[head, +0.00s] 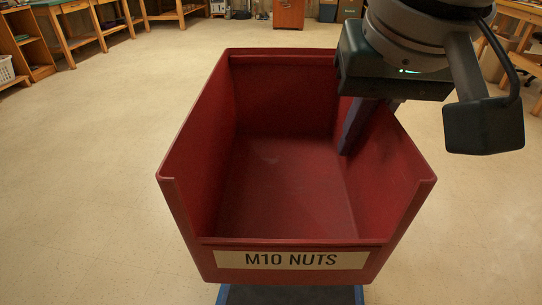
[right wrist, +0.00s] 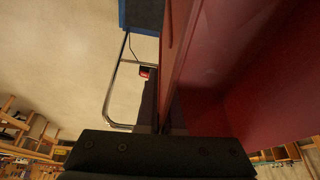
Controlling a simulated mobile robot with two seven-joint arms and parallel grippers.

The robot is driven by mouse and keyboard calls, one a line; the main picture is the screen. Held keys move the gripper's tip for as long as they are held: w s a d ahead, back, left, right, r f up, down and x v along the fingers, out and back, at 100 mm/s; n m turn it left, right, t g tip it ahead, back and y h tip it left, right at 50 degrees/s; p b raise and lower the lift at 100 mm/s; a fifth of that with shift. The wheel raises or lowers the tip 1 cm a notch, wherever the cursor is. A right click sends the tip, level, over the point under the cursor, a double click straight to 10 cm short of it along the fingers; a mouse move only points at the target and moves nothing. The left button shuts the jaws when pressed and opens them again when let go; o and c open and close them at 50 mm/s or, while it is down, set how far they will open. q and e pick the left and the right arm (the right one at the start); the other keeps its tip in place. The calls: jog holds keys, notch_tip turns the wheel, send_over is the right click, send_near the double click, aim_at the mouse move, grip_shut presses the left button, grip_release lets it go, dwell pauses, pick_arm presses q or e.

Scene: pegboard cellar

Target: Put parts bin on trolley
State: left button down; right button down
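The parts bin (head: 290,190) is a large, empty red open-top bin with a label reading M10 NUTS, upright in the middle of the head view. Its red wall also fills the right of the right wrist view (right wrist: 225,75). My right gripper (head: 362,128) is at the bin's right wall, one finger inside. In the right wrist view its fingers (right wrist: 161,112) sit close on both sides of the wall, shut on it. The trolley's dark, blue-edged deck (head: 290,295) shows below the bin, mostly hidden. I cannot tell whether they touch. My left gripper is not in view.
A bent metal tube handle (right wrist: 108,100) rises beside the blue-edged deck (right wrist: 142,15) in the right wrist view. Wooden benches (head: 75,40) and an orange-brown cabinet (head: 289,13) stand far back. The pale floor (head: 90,170) around the bin is clear.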

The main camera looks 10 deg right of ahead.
jog(key=shift+m, duration=0.7)
jog(key=s+f+b, duration=0.2)
jog(key=f+b, duration=1.1)
jog(key=f, duration=0.9)
jog(key=s+d+f+b, duration=0.1)
jog(key=s+f+b, duration=0.1)
jog(key=f+b, duration=1.2)
jog(key=s+f+b, duration=0.2)
jog(key=f+b, duration=1.2)
jog(key=f, duration=1.6)
jog(key=shift+s+d+f, duration=0.2)
jog(key=shift+s+f, duration=0.05)
jog(key=shift+f, duration=0.1)
jog(key=shift+r, duration=0.15)
jog(key=shift+f, duration=0.2)
jog(key=c, duration=1.1)
grip_release()
jog(key=shift+o, duration=0.2)
